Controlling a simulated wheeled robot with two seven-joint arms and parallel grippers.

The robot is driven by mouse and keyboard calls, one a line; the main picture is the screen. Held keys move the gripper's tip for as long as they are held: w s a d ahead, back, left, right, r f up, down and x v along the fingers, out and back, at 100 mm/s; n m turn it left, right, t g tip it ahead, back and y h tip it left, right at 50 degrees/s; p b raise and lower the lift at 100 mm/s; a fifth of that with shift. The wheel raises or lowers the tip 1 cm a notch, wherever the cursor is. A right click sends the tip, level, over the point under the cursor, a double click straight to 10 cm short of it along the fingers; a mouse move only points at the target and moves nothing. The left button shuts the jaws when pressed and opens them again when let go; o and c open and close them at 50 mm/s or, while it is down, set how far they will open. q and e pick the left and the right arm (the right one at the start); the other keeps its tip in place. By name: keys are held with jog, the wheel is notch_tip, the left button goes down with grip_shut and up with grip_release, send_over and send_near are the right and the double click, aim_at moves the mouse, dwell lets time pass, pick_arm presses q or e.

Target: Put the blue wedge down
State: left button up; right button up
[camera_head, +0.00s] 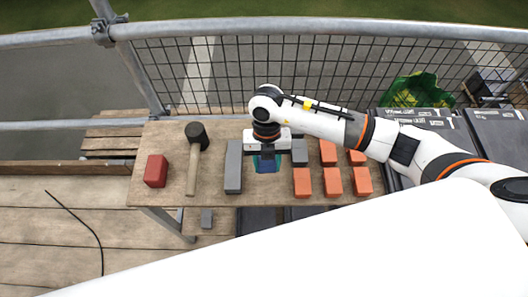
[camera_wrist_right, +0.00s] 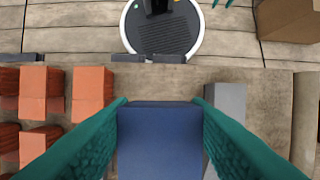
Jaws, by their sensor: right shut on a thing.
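The blue wedge (camera_head: 268,166) is between the green-padded fingers of my right gripper (camera_head: 267,161), over the right-centre of the wooden table (camera_head: 215,188). In the right wrist view the wedge (camera_wrist_right: 160,142) fills the gap and the green fingers press on both its sides. My right gripper is shut on it. Whether its underside touches the table cannot be told, as the gripper hides part of it in the head view. My left gripper is not in view.
A long grey block (camera_head: 233,167) stands close to the left of the gripper. A small grey block (camera_head: 299,152) and several orange blocks (camera_head: 332,181) lie to the right. A mallet (camera_head: 194,160) and a red block (camera_head: 156,171) lie further left. A mesh railing (camera_head: 230,70) runs behind.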

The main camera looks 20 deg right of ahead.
aim_at(267, 172)
jog(key=x, duration=0.3)
jog(key=w+x, duration=0.1)
jog(key=x, duration=0.1)
jog(key=shift+d+f+p, duration=0.1)
jog(key=shift+p, duration=0.3)
jog(key=shift+f, duration=2.4)
jog(key=o, duration=1.4)
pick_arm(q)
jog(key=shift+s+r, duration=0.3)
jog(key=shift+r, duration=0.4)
pick_arm(e)
jog(key=b+v, duration=0.1)
jog(key=v, duration=1.1)
jog(key=shift+d, duration=0.1)
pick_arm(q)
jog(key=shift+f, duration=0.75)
pick_arm(e)
jog(key=shift+s, duration=0.1)
